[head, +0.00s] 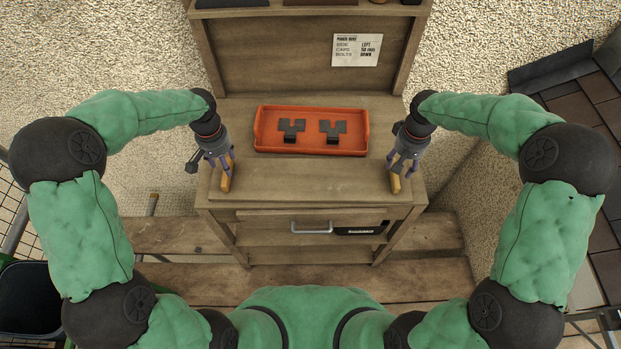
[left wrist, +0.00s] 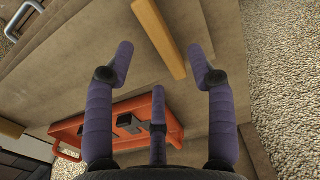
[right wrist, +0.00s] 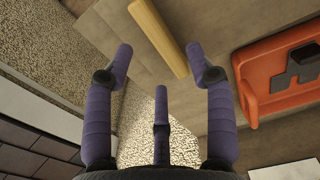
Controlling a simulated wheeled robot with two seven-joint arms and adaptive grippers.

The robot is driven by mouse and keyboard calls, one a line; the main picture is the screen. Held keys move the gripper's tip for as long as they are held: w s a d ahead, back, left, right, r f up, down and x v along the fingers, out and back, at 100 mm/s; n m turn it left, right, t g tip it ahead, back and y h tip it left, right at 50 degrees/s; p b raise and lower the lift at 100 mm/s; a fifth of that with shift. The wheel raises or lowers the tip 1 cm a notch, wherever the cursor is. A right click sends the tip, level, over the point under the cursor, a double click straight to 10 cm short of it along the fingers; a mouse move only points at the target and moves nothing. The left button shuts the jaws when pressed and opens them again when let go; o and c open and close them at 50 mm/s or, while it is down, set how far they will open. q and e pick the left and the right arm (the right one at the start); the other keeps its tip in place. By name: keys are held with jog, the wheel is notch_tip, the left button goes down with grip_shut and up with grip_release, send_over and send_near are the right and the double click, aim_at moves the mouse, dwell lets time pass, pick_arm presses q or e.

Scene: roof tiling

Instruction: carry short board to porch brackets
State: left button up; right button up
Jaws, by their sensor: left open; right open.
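A flat plank-like wooden strip (head: 310,182) runs along the front of the workbench top; I cannot tell whether it is the short board or part of the bench. A short yellow wooden bar sits near each end, one at the left (head: 226,183) and one at the right (head: 395,184). My left gripper (left wrist: 160,55) is open above the left bar (left wrist: 160,38), its fingers apart from it. My right gripper (right wrist: 158,55) is open above the right bar (right wrist: 159,38) in the same way. No porch brackets can be made out for certain.
An orange tray (head: 258,132) behind the strip holds two dark notched pieces (head: 291,128) (head: 332,129). A paper note (head: 357,50) is on the bench's back panel. A drawer with a pale handle (head: 311,228) is below. Dark roof tiles (head: 572,115) are at the right.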

pick_arm(q)
jog(key=shift+f, duration=2.95)
pick_arm(e)
jog(key=shift+f, duration=2.95)
pick_arm(q)
jog(key=shift+c, duration=0.3)
pick_arm(e)
jog(key=shift+c, duration=0.3)
pick_arm(q)
grip_shut()
pick_arm(e)
grip_shut()
pick_arm(q)
jog(key=shift+r, duration=0.1)
pick_arm(e)
jog(key=shift+r, duration=0.1)
